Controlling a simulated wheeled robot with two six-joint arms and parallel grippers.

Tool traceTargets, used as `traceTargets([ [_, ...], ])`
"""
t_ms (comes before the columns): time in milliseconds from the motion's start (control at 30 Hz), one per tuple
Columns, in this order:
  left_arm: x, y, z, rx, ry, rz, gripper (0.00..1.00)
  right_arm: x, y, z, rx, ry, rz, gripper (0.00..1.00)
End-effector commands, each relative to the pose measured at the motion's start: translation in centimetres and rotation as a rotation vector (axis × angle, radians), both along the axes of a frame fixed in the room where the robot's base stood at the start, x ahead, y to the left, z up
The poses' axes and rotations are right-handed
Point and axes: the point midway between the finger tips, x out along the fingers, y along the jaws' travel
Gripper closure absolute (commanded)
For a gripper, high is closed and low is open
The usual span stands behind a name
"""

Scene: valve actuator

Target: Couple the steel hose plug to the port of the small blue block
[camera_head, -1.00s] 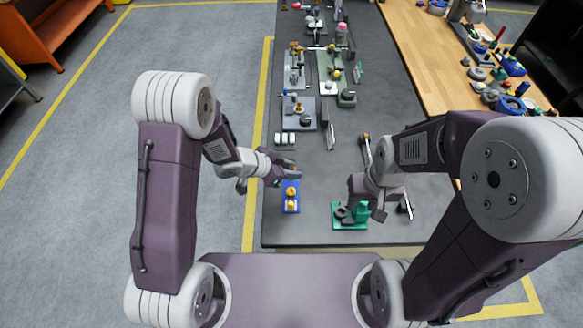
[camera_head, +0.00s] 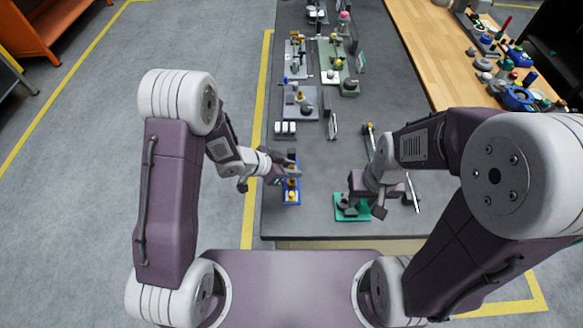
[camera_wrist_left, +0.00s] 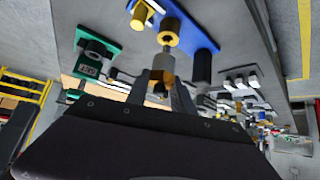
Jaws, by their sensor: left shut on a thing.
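The small blue block (camera_head: 291,198) lies flat on the dark table under my left gripper (camera_head: 297,173). In the left wrist view the blue block (camera_wrist_left: 205,33) carries a brass port (camera_wrist_left: 168,39) with a dark round opening, a yellow knob (camera_wrist_left: 141,15) and a black cylinder (camera_wrist_left: 203,67).
The green block shows also in the left wrist view (camera_wrist_left: 97,49). White pieces (camera_head: 285,128) lie beyond the blue block, and grey plates (camera_head: 300,103) with fittings stand farther back. Bare table lies between the blue and green blocks.

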Motion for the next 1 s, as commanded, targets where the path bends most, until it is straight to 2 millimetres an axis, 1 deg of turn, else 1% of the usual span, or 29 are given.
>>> traceTargets([
  [233,-0.03,0.01,0.10,0.000,0.000,0.000,1.00,0.00,0.00,0.36,0.000,0.000,0.000,0.64],
  [1000,0.00,-0.01,0.02,-0.001,0.000,0.000,1.00,0.00,0.00,0.56,0.000,0.000,0.000,0.64],
])
